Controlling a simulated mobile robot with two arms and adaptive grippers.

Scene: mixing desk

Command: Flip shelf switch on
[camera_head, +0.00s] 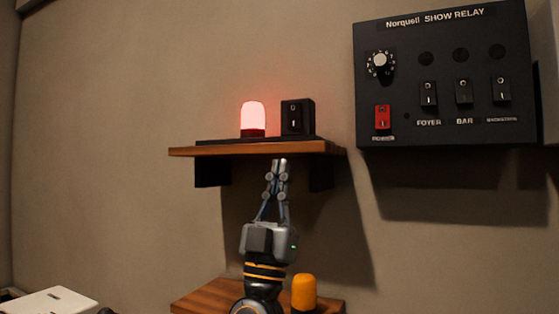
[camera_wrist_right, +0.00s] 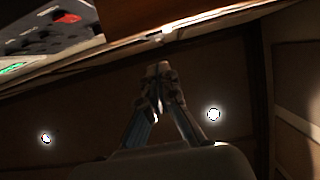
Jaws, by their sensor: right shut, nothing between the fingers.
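The shelf switch (camera_head: 297,117) is a black box with a rocker, standing on the upper wooden shelf (camera_head: 262,149) in the head view. A red lamp (camera_head: 253,117) glows on the same shelf, left of the switch. My right gripper (camera_head: 279,163) is shut and empty, pointing up, its tips near the shelf's front edge and below the switch. The shut fingers also show in the right wrist view (camera_wrist_right: 158,70), where the switch cannot be made out. My left gripper is not in view.
A black relay panel (camera_head: 445,75) with a knob, a red power switch (camera_head: 382,117) and several rockers hangs on the wall at right. A lower wooden shelf (camera_head: 205,298) holds an orange cylinder (camera_head: 304,292). A white object (camera_head: 50,302) is at lower left.

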